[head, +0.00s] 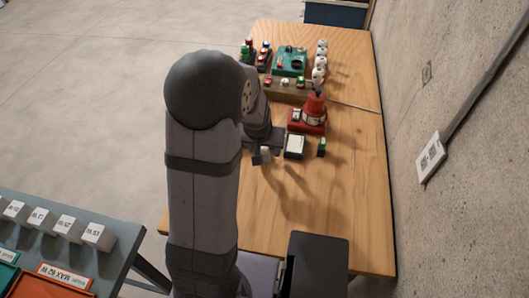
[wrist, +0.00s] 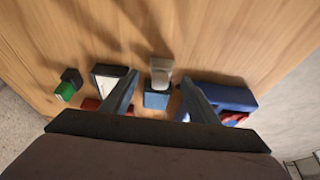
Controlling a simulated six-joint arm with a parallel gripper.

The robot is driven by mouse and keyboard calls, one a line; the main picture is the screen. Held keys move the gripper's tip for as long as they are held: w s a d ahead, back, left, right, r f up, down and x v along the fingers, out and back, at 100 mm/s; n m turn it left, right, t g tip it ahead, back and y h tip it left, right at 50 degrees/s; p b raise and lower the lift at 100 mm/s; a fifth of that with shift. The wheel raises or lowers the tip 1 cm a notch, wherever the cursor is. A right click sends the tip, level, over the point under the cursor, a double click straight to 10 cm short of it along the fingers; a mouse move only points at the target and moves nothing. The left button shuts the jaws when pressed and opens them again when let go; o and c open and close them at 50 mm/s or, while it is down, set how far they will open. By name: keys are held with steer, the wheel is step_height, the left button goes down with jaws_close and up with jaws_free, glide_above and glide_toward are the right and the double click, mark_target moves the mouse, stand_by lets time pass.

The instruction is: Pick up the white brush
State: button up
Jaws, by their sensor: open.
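In the wrist view my gripper (wrist: 159,82) is open, with one finger on each side of this piece and visible gaps between. The head view shows little of the fingers, as my arm hides part of them.
A white-topped box (head: 294,146) and a small green-and-black item (head: 321,147) stand to the right. A red device (head: 313,108) is behind them. A blue object (wrist: 221,96) lies close beside one finger. The front of the wooden table (head: 352,220) is clear.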

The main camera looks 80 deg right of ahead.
steer(key=shift+x, duration=1.4)
steer(key=c, duration=1.1)
steer(key=shift+c, duration=0.2)
steer(key=shift+r, duration=0.15)
step_height(320, 180, up, 10)
steer(key=shift+f+b, duration=0.1)
steer(key=shift+b, duration=0.65)
